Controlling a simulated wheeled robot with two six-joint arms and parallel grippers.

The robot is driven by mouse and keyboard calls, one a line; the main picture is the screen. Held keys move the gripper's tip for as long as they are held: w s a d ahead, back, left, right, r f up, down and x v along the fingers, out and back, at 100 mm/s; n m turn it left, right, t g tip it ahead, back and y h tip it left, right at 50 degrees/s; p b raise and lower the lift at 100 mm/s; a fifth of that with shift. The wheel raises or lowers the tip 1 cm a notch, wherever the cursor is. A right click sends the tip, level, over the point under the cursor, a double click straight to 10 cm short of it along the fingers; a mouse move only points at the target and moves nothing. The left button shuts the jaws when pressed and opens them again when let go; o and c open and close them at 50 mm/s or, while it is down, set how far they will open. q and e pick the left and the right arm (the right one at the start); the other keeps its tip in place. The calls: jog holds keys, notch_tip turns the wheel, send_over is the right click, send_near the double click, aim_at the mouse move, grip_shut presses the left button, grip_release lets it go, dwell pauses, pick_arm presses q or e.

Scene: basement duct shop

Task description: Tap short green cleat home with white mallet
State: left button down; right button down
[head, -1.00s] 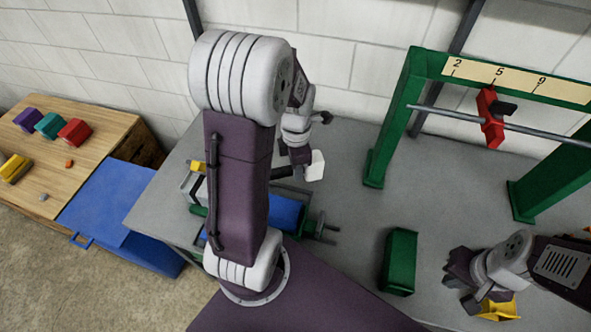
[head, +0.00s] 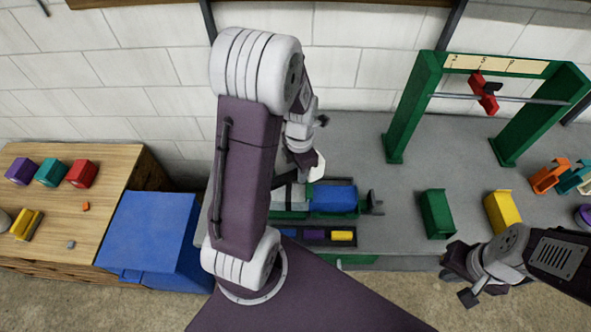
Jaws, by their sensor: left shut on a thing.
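My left gripper (head: 301,160) is shut on the white mallet (head: 317,168), whose pale head shows just above the fixture. Below it a green-based fixture (head: 293,214) holds a blue duct piece (head: 335,198) and a light grey piece (head: 290,194) to its left. My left arm covers the fixture's left part. I cannot pick out the short green cleat for certain. I cannot tell whether the mallet touches anything. My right gripper (head: 462,279) is open and empty near the bench's front edge.
A dark tray (head: 364,236) with purple and yellow pieces lies in front of the fixture. A green bin (head: 436,213) and a yellow bin (head: 503,210) stand to the right. A green frame (head: 404,110) with a red slider (head: 484,94) stands behind. A blue bin (head: 150,240) is left.

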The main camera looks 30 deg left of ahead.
pick_arm(q)
jog(key=shift+w+f, duration=0.1)
jog(key=shift+f, duration=0.1)
jog(key=shift+s+f+b, duration=0.2)
jog(key=shift+f+b, duration=0.05)
jog(key=shift+b, duration=0.2)
jog(key=shift+s+a+f+b, duration=0.15)
jog(key=shift+s+f+b, duration=0.1)
jog(key=shift+f+b, duration=0.2)
jog(key=shift+s+a+f+b, duration=0.15)
jog(key=shift+s+f+b, duration=0.05)
jog(key=shift+f+b, duration=0.25)
notch_tip(320, 180, down, 2)
jog(key=shift+w+d+f+b, duration=0.1)
jog(key=shift+w+b, duration=0.05)
jog(key=shift+b, duration=0.7)
jog(key=shift+w, duration=0.1)
